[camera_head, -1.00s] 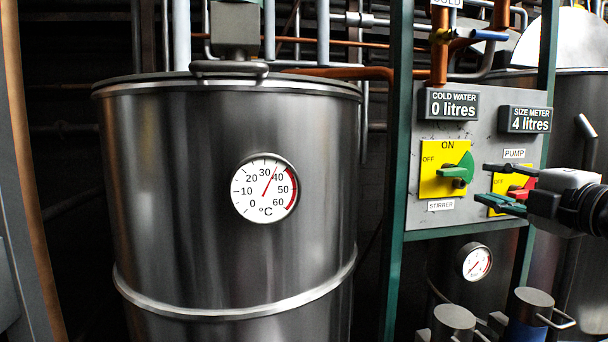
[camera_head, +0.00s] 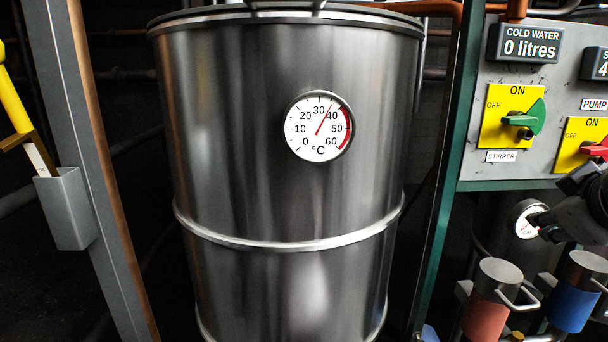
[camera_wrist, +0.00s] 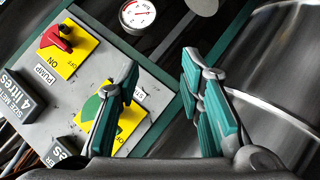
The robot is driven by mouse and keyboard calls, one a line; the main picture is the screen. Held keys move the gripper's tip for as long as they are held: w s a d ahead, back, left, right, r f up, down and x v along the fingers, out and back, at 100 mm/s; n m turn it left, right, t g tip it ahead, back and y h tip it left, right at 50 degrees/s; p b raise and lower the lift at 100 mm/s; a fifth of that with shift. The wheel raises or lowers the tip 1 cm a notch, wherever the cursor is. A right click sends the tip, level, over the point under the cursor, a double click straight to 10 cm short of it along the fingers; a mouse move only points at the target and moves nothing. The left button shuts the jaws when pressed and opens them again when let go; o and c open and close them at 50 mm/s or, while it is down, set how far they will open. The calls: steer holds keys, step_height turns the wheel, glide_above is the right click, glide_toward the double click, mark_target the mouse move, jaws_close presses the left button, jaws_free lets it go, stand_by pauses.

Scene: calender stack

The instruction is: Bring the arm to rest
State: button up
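My gripper shows in the wrist view (camera_wrist: 160,68) with two teal-padded fingers spread apart and nothing between them. It is open. In that view the panel and its switches lie beyond the left finger, which partly covers the green stirrer knob (camera_wrist: 92,106). In the head view, dark parts of my arm (camera_head: 580,215) reach in at the right edge, below the pump switch; the fingertips cannot be made out there.
A large steel vat (camera_head: 290,210) with a round thermometer (camera_head: 319,126) stands in the middle. The control panel (camera_head: 470,150) holds the stirrer switch (camera_head: 513,115) and pump switch (camera_head: 580,143). A pressure gauge (camera_head: 527,219), a red cylinder (camera_head: 487,312) and a blue cylinder (camera_head: 573,300) are below.

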steer(key=s+a+f+m+g+y, duration=0.2)
steer(key=s+a+f+g+y, duration=0.15)
steer(key=s+a+f, duration=0.45)
steer(key=s+a+f+m+g+y, duration=0.2)
steer(key=s+a+f+g, duration=0.25)
steer(key=s+a, duration=0.65)
step_height(320, 180, up, 15)
steer(key=d+t+p, duration=0.1)
steer(key=t+p, duration=0.1)
steer(key=p, duration=1)
steer(key=shift+s+d, duration=0.25)
steer(key=shift+s, duration=0.15)
steer(key=shift+f, duration=0.1)
